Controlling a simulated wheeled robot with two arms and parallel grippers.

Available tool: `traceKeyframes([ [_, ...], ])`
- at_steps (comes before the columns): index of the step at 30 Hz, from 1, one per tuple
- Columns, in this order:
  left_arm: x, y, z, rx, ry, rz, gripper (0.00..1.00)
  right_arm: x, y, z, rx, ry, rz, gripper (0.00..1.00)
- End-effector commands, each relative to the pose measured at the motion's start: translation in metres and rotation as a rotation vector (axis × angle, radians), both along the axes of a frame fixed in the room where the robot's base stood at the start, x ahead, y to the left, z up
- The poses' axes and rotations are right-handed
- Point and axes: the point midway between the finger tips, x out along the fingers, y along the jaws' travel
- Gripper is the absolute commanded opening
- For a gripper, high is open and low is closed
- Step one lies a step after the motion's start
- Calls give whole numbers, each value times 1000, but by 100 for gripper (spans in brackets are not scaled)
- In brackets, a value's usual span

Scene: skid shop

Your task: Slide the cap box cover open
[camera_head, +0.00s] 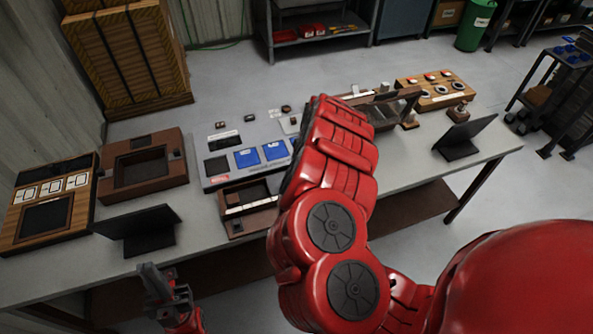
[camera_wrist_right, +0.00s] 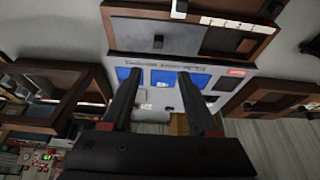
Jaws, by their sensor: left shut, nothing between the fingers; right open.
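A low wooden box (camera_head: 235,222) with a white strip on its rim stands near the table's front edge; it looks like the cap box. My right arm hides its right part in the head view. In the right wrist view the box (camera_wrist_right: 262,28) shows a grey sliding panel (camera_wrist_right: 130,37) with a small dark knob. A dark opening lies to the right of the panel. My right gripper (camera_wrist_right: 158,75) is open and empty, over the blue-square board, apart from the box. My left gripper (camera_head: 165,285) is shut and empty, in front of the table at lower left.
A board with blue squares (camera_head: 206,186) lies behind the box. Wooden trays (camera_head: 180,168) and a black stand (camera_head: 138,230) are to the left. Another black stand (camera_head: 463,140) and a wooden rack (camera_head: 412,83) are to the right.

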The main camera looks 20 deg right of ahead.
Motion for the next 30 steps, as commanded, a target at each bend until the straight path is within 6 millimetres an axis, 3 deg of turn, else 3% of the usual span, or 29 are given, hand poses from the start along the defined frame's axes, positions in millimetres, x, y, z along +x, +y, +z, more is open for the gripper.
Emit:
traceKeyframes([
  [6, 0, 0, -44, 0, 0, 0, 0, 7, -1, -29, -5, -2, -1, 60],
  [16, 0, 0, -105, 0, 0, 0, 0, 22, -3, -62, -10, -6, -3, 60],
  [18, 0, 0, -96, 0, 1, 0, 0, 26, -5, -59, -13, -4, -3, 60],
  [30, 0, 0, -92, 0, 0, 0, 0, 47, -6, -113, -16, -3, -5, 60],
])
